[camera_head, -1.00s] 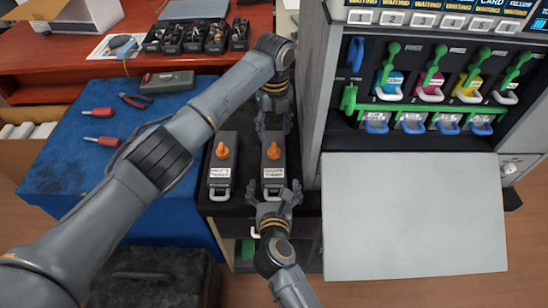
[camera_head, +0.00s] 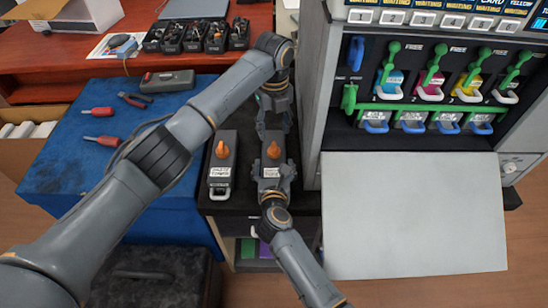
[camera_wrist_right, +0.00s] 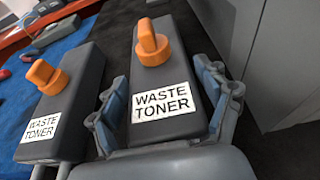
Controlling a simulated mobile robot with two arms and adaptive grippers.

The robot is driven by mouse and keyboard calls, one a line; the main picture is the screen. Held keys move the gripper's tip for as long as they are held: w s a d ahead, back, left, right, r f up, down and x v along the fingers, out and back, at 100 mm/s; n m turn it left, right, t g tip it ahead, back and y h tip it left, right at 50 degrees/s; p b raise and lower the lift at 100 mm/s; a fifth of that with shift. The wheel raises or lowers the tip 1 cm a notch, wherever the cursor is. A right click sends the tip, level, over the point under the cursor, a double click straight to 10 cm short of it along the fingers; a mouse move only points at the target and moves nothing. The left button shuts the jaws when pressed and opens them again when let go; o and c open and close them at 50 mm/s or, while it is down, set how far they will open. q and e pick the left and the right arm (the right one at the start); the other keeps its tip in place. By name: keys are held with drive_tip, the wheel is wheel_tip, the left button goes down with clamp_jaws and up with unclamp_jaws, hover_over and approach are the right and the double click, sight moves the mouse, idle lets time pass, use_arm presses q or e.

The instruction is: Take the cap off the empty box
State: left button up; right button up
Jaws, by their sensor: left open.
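Two black boxes labelled "WASTE TONER", each with an orange cap, stand side by side on the dark surface. The left box (camera_head: 220,165) also shows in the right wrist view (camera_wrist_right: 70,105), with its orange cap (camera_head: 222,150). The right box (camera_head: 284,160) has its orange cap (camera_head: 273,149) in place; in the wrist view the cap (camera_wrist_right: 152,45) is upright. Which box is empty cannot be told. My right gripper (camera_head: 277,178) has its fingers against both sides of the right box's near end (camera_wrist_right: 168,105). My left gripper (camera_head: 274,132) is open at its far end, apart from the cap.
A printer (camera_head: 420,90) with coloured cartridges and green levers stands at the right, its grey front panel (camera_head: 415,215) folded down. A blue-covered table (camera_head: 70,170) with screwdrivers and pliers is at the left. A red desk (camera_head: 60,62) with several black boxes is behind.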

sight(274, 145)
drive_tip(key=c, duration=1.1)
use_arm(q)
drive_tip(key=shift+o, duration=0.9)
use_arm(e)
drive_tip(key=shift+c, duration=0.3)
use_arm(q)
drive_tip(key=shift+r+m, duration=0.55)
drive_tip(key=shift+m, duration=0.05)
wheel_tip(274, 145, down, 9)
drive_tip(key=m+t, duration=0.1)
drive_tip(key=m, duration=0.2)
drive_tip(key=shift+r+t, duration=0.15)
drive_tip(key=shift+t, duration=0.25)
clamp_jaws()
